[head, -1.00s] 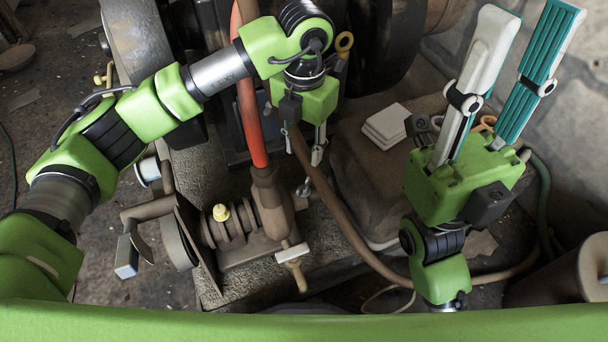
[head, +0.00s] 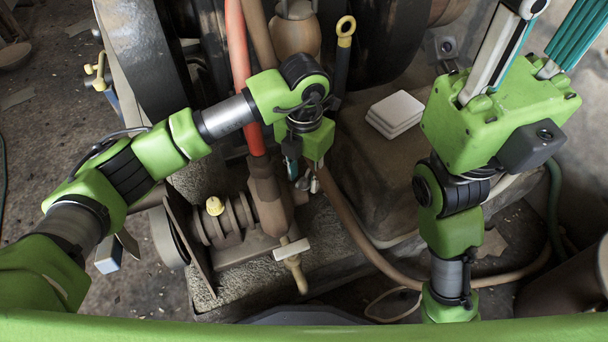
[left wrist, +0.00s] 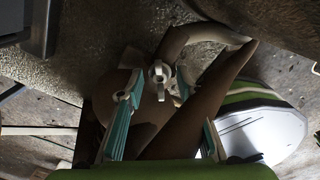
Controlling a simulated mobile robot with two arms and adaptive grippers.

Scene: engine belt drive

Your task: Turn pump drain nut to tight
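A small pale metal nut with short lugs (left wrist: 160,72), which looks like the drain nut, shows between my left fingertips in the left wrist view. It sits at a light pipe end in front of a brown hose. My left gripper (left wrist: 158,92) is open, one teal finger on each side of the nut; I cannot tell whether either touches it. In the head view my left gripper (head: 304,178) points down beside the brown pump (head: 235,220), and its fingertips are partly hidden. My right gripper (head: 535,48) is open and empty at the upper right, its fingertips cut off by the frame.
A red hose (head: 238,75) runs down to the pump. A brown hose (head: 352,222) curves right. White pads (head: 395,112) lie on the block behind.

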